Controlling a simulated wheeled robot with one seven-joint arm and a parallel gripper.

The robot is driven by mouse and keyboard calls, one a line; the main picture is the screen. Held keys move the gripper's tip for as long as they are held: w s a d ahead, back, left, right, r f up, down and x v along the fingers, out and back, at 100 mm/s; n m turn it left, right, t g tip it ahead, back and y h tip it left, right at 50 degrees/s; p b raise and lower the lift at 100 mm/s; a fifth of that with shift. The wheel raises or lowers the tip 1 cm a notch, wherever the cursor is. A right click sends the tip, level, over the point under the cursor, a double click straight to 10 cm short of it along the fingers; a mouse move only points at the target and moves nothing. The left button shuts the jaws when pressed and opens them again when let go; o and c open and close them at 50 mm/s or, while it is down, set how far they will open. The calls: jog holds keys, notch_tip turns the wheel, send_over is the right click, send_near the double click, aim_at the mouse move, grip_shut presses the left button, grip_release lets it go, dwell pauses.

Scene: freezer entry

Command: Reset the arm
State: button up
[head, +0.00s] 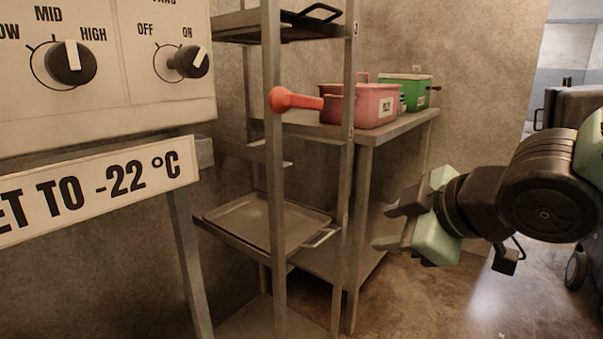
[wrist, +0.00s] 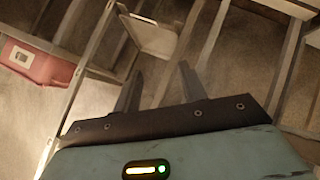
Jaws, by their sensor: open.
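My gripper (head: 392,224) is on the right in the head view, in front of the metal table and to the right of the rack. It points left and is apart from everything around it. In the wrist view its two fingers (wrist: 158,88) are spread with nothing between them. My arm reaches in from the right edge of the head view.
A control panel (head: 115,105) with two knobs fills the left. A metal rack (head: 273,180) holds a tray (head: 265,222). Behind it, a table (head: 385,135) carries a pink container (head: 355,105) and a green box (head: 405,90). Floor (head: 430,300) is clear below my gripper.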

jog(key=s+f+m+g+h+p, duration=0.1)
jog(key=s+f+m+g+h, duration=0.15)
jog(key=s+f+g, duration=0.45)
jog(key=s+f+m+g+h+p, duration=0.1)
jog(key=s+f+m+g+h, duration=0.2)
jog(key=s, duration=0.9)
notch_tip(320, 180, up, 27)
jog(key=m+y+p, duration=0.1)
jog(key=p, duration=2.5)
jog(key=shift+w+d+t, duration=0.3)
jog(key=shift+w, duration=0.05)
jog(key=shift+c, duration=0.8)
